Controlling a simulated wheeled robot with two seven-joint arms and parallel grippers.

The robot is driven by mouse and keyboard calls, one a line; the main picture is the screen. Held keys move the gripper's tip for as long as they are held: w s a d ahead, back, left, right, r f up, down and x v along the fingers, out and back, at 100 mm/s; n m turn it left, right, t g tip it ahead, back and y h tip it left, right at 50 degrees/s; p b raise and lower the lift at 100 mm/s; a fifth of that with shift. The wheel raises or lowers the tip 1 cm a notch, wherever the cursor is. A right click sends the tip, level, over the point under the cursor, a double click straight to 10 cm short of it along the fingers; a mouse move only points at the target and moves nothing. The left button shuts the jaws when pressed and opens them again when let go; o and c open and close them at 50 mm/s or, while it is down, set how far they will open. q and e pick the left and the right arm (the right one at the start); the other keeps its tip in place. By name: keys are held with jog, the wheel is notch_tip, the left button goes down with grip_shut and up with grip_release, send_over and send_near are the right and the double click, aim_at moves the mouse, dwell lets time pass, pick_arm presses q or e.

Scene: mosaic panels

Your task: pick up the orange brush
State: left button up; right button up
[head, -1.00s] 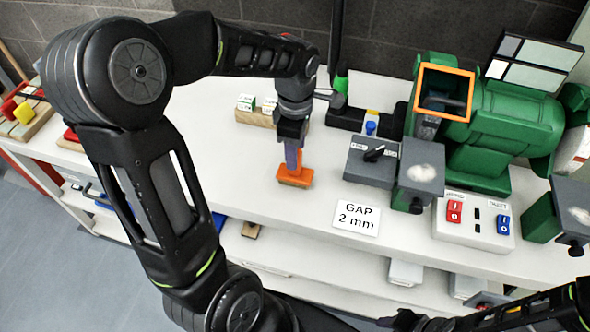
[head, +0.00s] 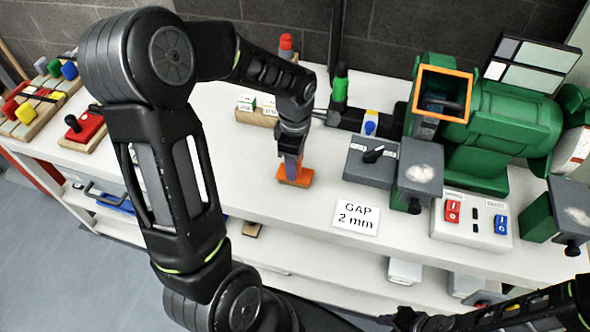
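The orange brush (head: 294,175) stands on the white bench top, left of the GAP 2 mm card. Its orange base shows, while its upper part is mostly covered by my gripper. My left gripper (head: 291,155) points down right over the brush, with its fingers at the brush's upper part. I cannot tell whether the fingers are closed on it. My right arm comes in at the lower right, and its gripper (head: 405,318) is at the bottom edge, dark and too unclear to read.
A GAP 2 mm card (head: 357,217) lies right of the brush. A grey switch box (head: 372,165) and a green grinder (head: 510,120) stand further right. A wooden block with small labelled cubes (head: 256,117) is behind. Bench space left of the brush is clear.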

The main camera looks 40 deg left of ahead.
pick_arm(q)
jog(key=shift+c, duration=0.6)
grip_shut()
